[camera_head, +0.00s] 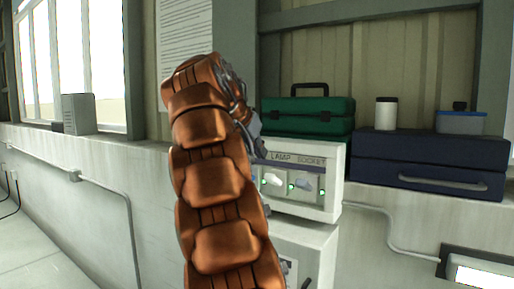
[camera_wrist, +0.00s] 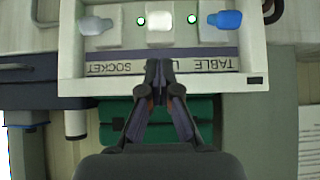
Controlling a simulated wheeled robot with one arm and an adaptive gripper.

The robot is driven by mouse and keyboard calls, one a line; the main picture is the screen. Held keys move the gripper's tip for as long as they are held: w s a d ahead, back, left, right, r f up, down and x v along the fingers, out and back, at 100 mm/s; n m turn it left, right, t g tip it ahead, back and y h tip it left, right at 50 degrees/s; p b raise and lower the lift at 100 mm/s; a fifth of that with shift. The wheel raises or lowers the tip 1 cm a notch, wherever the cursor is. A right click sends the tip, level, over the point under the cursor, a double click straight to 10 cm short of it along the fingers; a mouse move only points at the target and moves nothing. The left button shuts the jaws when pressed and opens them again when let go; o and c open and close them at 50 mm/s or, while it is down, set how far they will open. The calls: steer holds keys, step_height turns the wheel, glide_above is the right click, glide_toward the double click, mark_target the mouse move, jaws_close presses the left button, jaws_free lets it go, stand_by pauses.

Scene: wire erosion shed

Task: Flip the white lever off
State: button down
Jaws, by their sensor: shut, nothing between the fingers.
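The white lever (camera_wrist: 160,25) is the middle one of three on a pale control box (camera_wrist: 258,60), seen upside down in the wrist view. It also shows in the head view (camera_head: 273,179), just right of my arm. A grey lever (camera_wrist: 95,26) and a blue lever (camera_wrist: 225,19) flank it. Green lights glow between the levers. My gripper (camera_wrist: 159,68) is shut and empty, its fingertips in front of the label strip, in line with the white lever and apart from it in the picture. The fingers hide part of the middle label. In the head view my arm hides the box's left part.
A green case (camera_head: 308,117) sits on top of the box. To the right, a dark blue case (camera_head: 425,165) carries a white jar (camera_head: 386,113) and a lidded blue tub (camera_head: 460,122). A conduit (camera_head: 400,235) runs along the wall below.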

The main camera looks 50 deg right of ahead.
mark_target(268, 176)
steer(key=shift+p+x, duration=0.45)
steer(key=shift+x, duration=3)
steer(key=shift+a+f+b, duration=0.15)
steer(key=shift+b, duration=0.3)
